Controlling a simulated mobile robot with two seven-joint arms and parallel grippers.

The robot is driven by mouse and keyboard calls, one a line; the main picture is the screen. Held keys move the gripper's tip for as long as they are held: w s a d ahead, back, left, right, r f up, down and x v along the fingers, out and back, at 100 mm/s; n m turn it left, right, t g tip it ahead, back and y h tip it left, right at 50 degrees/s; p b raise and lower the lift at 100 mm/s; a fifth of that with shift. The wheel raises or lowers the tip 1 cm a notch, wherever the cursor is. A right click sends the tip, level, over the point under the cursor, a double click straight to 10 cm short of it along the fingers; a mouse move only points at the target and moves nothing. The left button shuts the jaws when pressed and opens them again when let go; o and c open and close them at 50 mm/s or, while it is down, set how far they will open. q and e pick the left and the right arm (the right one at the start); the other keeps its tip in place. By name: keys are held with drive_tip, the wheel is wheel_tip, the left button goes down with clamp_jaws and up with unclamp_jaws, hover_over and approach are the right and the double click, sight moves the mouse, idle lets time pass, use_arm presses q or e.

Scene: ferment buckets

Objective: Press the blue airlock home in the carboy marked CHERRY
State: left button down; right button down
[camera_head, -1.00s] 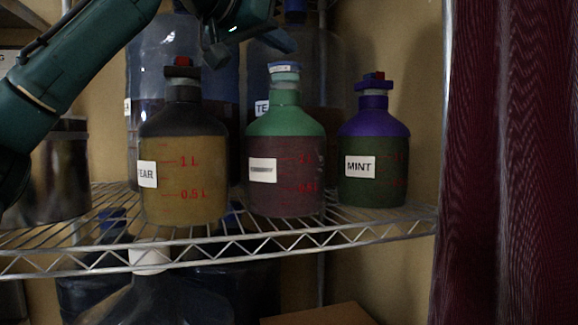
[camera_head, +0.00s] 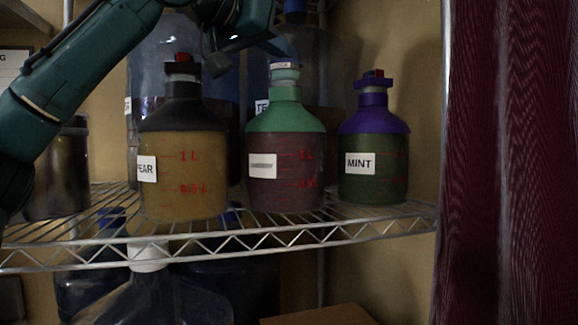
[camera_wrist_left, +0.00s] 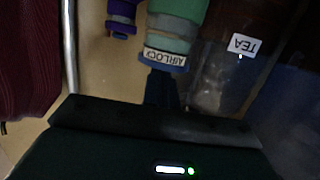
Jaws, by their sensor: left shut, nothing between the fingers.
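The middle carboy (camera_head: 285,150) has a green shoulder, dark red contents and a white label too blurred to read surely. A blue airlock (camera_head: 284,74) with a white band sits upright in its neck. In the left wrist view the airlock (camera_wrist_left: 164,65) shows upside down, its band reading AIRLOCK. My left gripper (camera_head: 277,47) is shut and empty, just above the airlock. In the wrist view its dark fingertips (camera_wrist_left: 162,84) meet the airlock's top in the picture; I cannot tell whether they touch. My right gripper is not in view.
A yellow carboy (camera_head: 185,165) with a red-topped stopper stands left, and a purple-shouldered MINT carboy (camera_head: 372,140) right. Large blue jugs (camera_head: 150,70) stand close behind. All are on a wire shelf (camera_head: 270,236). A dark red curtain (camera_head: 510,160) hangs at right.

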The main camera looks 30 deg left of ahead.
use_arm(q)
drive_tip(key=shift+f+b, duration=0.45)
drive_tip(key=shift+f, duration=0.1)
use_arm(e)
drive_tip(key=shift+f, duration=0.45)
use_arm(q)
drive_tip(key=shift+s, duration=0.1)
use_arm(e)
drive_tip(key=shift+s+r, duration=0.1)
